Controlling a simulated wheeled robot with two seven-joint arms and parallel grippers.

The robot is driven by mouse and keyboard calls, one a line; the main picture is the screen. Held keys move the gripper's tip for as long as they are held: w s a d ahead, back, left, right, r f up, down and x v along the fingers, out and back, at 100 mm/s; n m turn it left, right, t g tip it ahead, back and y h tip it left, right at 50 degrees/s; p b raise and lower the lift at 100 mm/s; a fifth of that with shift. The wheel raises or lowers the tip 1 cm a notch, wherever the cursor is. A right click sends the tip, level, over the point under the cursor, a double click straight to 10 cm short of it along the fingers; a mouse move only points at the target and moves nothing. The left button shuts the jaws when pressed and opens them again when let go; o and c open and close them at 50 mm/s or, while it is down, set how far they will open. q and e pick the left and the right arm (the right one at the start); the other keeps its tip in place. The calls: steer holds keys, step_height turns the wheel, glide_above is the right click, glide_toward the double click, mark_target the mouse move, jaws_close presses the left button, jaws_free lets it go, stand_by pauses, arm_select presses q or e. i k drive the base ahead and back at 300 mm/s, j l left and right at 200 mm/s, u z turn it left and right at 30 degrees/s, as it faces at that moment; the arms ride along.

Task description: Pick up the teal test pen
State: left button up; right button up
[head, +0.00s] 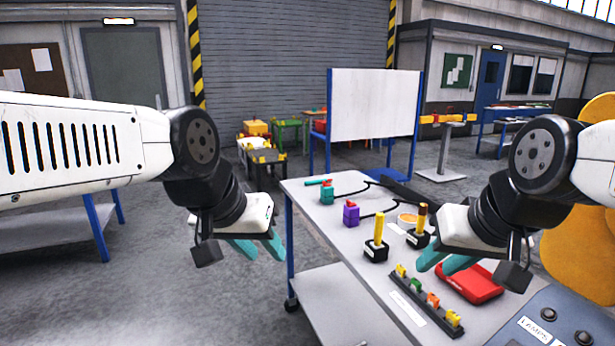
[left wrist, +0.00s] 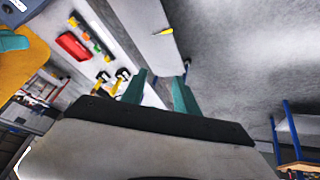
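A thin teal pen-like piece (head: 315,182) lies at the far left corner of the table, just behind a teal block (head: 327,195) with a red top. At this size I cannot tell if the two are joined. My left gripper (head: 258,247) hangs left of the table, apart from the pen and nearer to me. Its teal fingers are spread and empty, as the left wrist view (left wrist: 159,92) shows. My right gripper (head: 446,260) is over the table's right side, its teal fingers apart with nothing seen between them. The pen cannot be made out in the left wrist view.
The grey table (head: 325,245) holds a purple block (head: 351,214), yellow posts on black bases (head: 376,240), a rack of coloured pieces (head: 428,300), a red tray (head: 470,284) and black cables (head: 375,211). A white board (head: 372,103) stands behind.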

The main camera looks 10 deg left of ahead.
mark_target(319, 181)
steer(key=i+j, duration=0.5)
steer(key=i, duration=0.15)
steer(key=i+j, duration=0.55)
steer(key=i, duration=0.15)
steer(key=i+j, duration=0.5)
steer(key=i, duration=0.15)
steer(key=i+j, duration=0.5)
steer(key=i, duration=0.2)
